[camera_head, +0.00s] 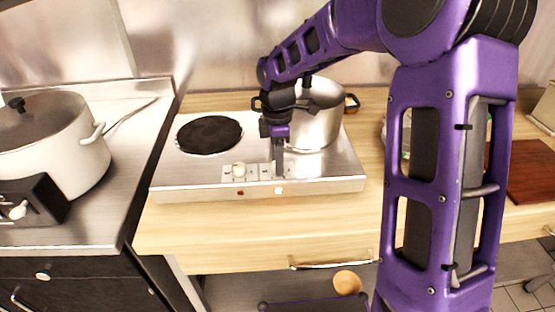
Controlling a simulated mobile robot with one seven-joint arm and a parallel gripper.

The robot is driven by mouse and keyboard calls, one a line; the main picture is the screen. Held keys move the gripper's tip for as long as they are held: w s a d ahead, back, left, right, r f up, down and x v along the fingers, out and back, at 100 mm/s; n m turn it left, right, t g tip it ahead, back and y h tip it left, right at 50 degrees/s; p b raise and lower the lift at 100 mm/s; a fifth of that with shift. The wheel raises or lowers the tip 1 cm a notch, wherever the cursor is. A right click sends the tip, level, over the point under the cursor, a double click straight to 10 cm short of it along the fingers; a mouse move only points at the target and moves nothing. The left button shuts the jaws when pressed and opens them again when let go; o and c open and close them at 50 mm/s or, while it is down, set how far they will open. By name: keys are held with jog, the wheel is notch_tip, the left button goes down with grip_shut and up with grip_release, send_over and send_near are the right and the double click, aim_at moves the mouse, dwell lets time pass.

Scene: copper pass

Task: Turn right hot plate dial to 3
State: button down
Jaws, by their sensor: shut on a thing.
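The silver hot plate (315,186) stands on the wooden counter. Its left dial (239,170) is white and in plain view on the front panel. The right dial is hidden behind my gripper, so its setting cannot be read. My gripper (279,174) points down at the right side of the panel and is shut on the right dial. Two small lights show on the front edge, a dark red one (240,193) at left and a bright one (279,190) at right.
A lidded steel pot (318,118) stands on the right burner, close behind my gripper. The left black burner (209,134) is bare. A large white pot (52,140) stands on the stove at left. A brown board (530,172) lies at right.

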jog(key=n, duration=0.4)
jog(key=shift+n, duration=1.9)
jog(key=shift+c, duration=2.3)
grip_release()
jog(key=shift+r, duration=0.1)
notch_tip(320, 180, up, 17)
jog(key=shift+r, duration=0.15)
